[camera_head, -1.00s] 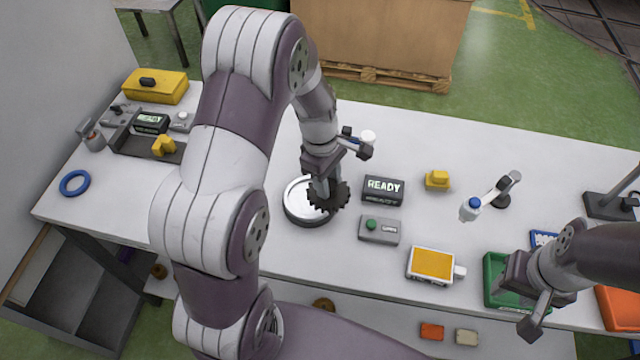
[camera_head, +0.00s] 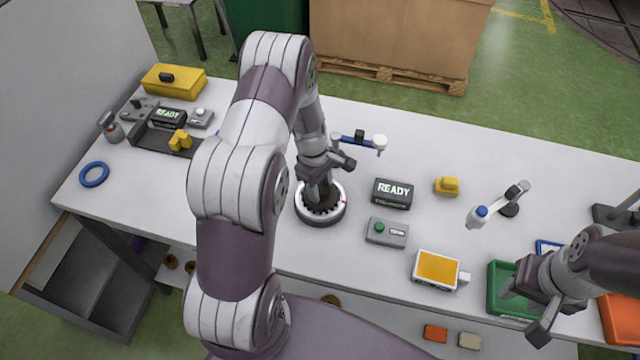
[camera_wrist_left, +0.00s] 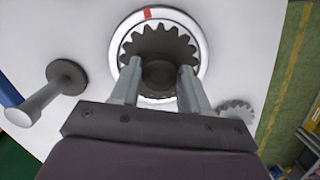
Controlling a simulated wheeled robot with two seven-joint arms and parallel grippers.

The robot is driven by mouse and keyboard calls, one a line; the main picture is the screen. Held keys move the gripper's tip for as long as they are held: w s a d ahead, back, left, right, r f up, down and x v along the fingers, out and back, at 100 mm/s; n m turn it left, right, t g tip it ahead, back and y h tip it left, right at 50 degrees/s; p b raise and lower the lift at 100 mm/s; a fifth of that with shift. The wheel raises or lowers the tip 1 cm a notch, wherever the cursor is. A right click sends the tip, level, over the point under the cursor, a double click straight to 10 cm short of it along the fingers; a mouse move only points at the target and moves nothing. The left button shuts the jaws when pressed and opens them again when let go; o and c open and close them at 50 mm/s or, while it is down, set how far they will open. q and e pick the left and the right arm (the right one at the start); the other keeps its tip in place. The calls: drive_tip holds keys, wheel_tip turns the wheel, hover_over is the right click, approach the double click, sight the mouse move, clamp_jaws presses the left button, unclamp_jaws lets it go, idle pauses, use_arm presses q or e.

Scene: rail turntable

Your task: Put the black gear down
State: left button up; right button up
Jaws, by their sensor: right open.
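The black gear (camera_head: 318,207) lies flat within the ring of the round turntable (camera_head: 325,221). In the left wrist view the gear (camera_wrist_left: 158,43) is roughly centred inside the turntable's white rim (camera_wrist_left: 203,46), which carries a red mark. My left gripper (camera_head: 320,189) points down over it. In the wrist view its two fingers (camera_wrist_left: 160,80) stand on either side of the gear's hub and appear closed on it. My right gripper (camera_head: 522,308) is open and empty above the green bin (camera_head: 497,290).
A READY display (camera_head: 393,193) and a grey button box (camera_head: 387,232) stand right of the turntable. A yellow-topped box (camera_head: 436,270) is in front. A grey toothed disc (camera_wrist_left: 236,109) lies beside the turntable.

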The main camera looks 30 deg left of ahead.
use_arm(q)
drive_tip(key=shift+o, duration=0.9)
drive_tip(key=shift+r, duration=0.15)
drive_tip(key=shift+w+a+r, duration=0.1)
drive_tip(key=shift+r, duration=0.2)
wheel_tip(320, 180, up, 11)
drive_tip(key=a+b, duration=0.2)
drive_tip(key=b, duration=0.1)
drive_tip(key=s+d+r+m+y, duration=0.1)
drive_tip(key=s+d+m, duration=0.4)
drive_tip(key=s+m, duration=0.2)
drive_tip(key=s+d+r+m+t, duration=0.1)
drive_tip(key=s+d+r+m, duration=0.1)
drive_tip(key=s+d+m, duration=0.3)
drive_tip(key=s+m, duration=0.2)
drive_tip(key=m, duration=0.2)
drive_tip(key=shift+d+r+t+y, duration=0.25)
drive_tip(key=shift+d+t+y, duration=0.05)
drive_tip(key=shift+y, duration=0.1)
drive_tip(key=shift+w, duration=0.1)
